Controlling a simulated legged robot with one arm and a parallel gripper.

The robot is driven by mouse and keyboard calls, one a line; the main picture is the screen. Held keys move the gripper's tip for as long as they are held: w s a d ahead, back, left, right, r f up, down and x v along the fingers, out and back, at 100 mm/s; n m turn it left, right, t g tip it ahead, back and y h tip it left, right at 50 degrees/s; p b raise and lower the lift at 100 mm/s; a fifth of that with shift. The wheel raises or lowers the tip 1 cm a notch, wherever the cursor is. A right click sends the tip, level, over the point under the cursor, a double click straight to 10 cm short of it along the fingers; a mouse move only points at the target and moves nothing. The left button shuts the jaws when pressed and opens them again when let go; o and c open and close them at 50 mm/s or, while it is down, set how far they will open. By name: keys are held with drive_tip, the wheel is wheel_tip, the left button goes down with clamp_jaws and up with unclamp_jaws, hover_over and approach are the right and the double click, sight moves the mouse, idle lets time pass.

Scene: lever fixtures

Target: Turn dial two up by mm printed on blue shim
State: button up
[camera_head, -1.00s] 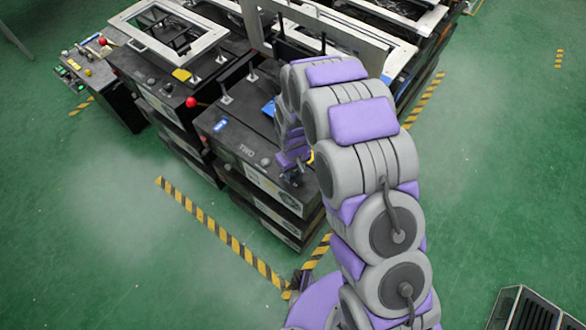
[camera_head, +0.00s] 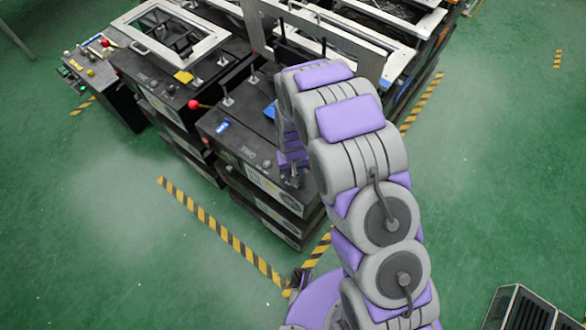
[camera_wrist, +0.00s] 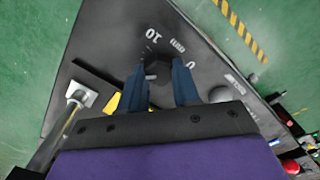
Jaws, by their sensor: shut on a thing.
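The black box with white lettering "TWO" (camera_head: 248,151) stands in front of my arm in the head view. Its dial (camera_wrist: 157,68) is a dark knob in the wrist view, ringed by white marks that include "10", "mm" and "0". My gripper (camera_wrist: 159,76) has its two blue fingers on either side of this knob and is shut on it. In the head view my gripper (camera_head: 291,170) is at the box's front right, and the dial is hidden there. A small blue piece (camera_head: 221,126) lies on the box top; its print is too small to read. A larger blue patch (camera_head: 269,109) is partly behind my arm.
A neighbouring box with a white frame carries a yellow piece (camera_head: 183,76). A yellow piece (camera_wrist: 112,103) shows left of my fingers in the wrist view. The green floor (camera_head: 110,220) in front is clear, with striped tape.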

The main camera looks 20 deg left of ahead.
drive_tip(key=o, duration=1.1)
drive_tip(key=shift+c, duration=0.2)
drive_tip(key=shift+r, duration=0.1)
wheel_tip(320, 180, up, 17)
drive_tip(key=p, duration=0.2)
drive_tip(key=shift+w, duration=0.1)
